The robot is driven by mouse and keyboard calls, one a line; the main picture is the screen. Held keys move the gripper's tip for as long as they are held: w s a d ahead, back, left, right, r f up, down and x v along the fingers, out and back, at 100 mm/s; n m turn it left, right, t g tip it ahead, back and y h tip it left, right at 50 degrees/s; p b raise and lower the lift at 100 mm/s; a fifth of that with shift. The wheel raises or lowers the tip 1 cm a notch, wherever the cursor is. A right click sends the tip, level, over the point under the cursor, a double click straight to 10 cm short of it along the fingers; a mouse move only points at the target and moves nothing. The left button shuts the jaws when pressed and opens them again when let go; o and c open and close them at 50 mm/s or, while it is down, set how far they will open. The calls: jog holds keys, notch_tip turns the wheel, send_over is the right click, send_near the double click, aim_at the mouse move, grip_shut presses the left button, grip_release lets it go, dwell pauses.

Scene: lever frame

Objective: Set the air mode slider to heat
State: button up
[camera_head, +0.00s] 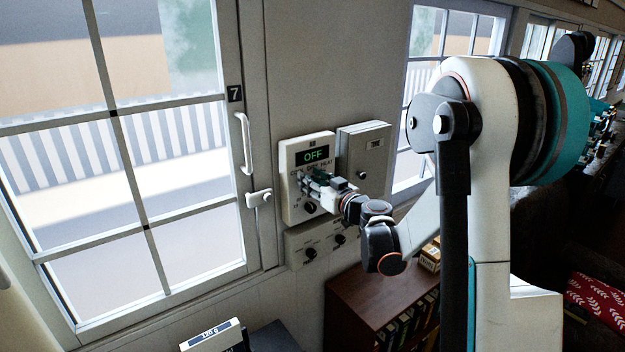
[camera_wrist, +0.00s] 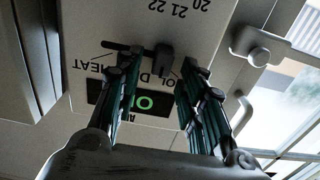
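The control panel (camera_head: 297,157) is a pale box on the wall with a lit green OFF display (camera_head: 314,155). Its label row reads COOL, DRY, HEAT. In the wrist view the panel (camera_wrist: 200,30) appears upside down, with HEAT (camera_wrist: 93,70) at the left. The dark slider knob (camera_wrist: 160,58) is at the right part of the visible slot, away from HEAT; the slot's right end is hidden by a finger. My gripper (camera_wrist: 157,64) is open, its fingers either side of the knob with gaps. In the head view my gripper (camera_head: 312,184) covers the slider.
A round dial (camera_head: 310,207) sits low on the panel. A grey TIME box (camera_head: 362,160) adjoins it at the right, and a lower panel with knobs (camera_head: 325,245) is below. A window handle (camera_head: 244,143) and latch (camera_head: 258,198) are at the left. A bookcase (camera_head: 372,296) stands below.

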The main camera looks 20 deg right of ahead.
jog(key=shift+c, duration=0.6)
grip_shut()
jog(key=d+b, duration=0.1)
jog(key=d, duration=0.1)
jog(key=w+d+b, duration=0.1)
jog(key=d, duration=0.2)
jog(key=shift+w+d+b, duration=0.1)
jog(key=shift+d+b, duration=0.2)
jog(key=shift+d, duration=0.05)
jog(key=shift+o, duration=0.6)
grip_release()
jog(key=shift+d, duration=0.2)
jog(key=shift+a, duration=0.1)
